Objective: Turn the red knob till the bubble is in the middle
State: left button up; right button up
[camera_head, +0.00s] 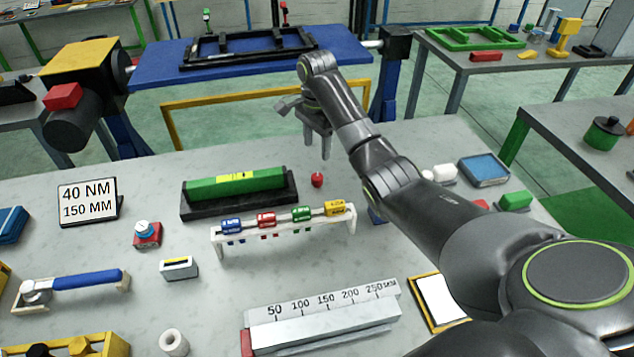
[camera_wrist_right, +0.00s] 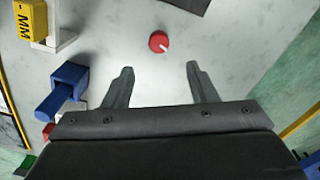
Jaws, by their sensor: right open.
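The red knob (camera_head: 317,180) is on the grey table, just right of the green level's black base. In the right wrist view the red knob (camera_wrist_right: 159,42), with a white mark on it, lies ahead of the fingertips and between their lines. The green level (camera_head: 235,184) has a yellow vial window (camera_head: 236,176); the bubble is too small to make out. My right gripper (camera_head: 317,143) points down above and behind the knob. In the right wrist view my right gripper (camera_wrist_right: 157,68) is open and empty, apart from the knob. My left gripper is not in view.
A white rack (camera_head: 285,238) with several coloured cylinders stands in front of the level. A blue clamp-like part (camera_wrist_right: 62,92) is left of the right fingers. A ruler block (camera_head: 325,318) lies near the front. Table around the knob is clear.

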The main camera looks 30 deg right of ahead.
aim_at(317, 176)
notch_tip(317, 176, down, 11)
jog(key=shift+r+p, duration=0.2)
jog(key=shift+p, duration=0.25)
jog(key=shift+s, duration=0.1)
jog(key=c, duration=1)
jog(key=shift+o, duration=0.2)
jog(key=shift+r, duration=0.1)
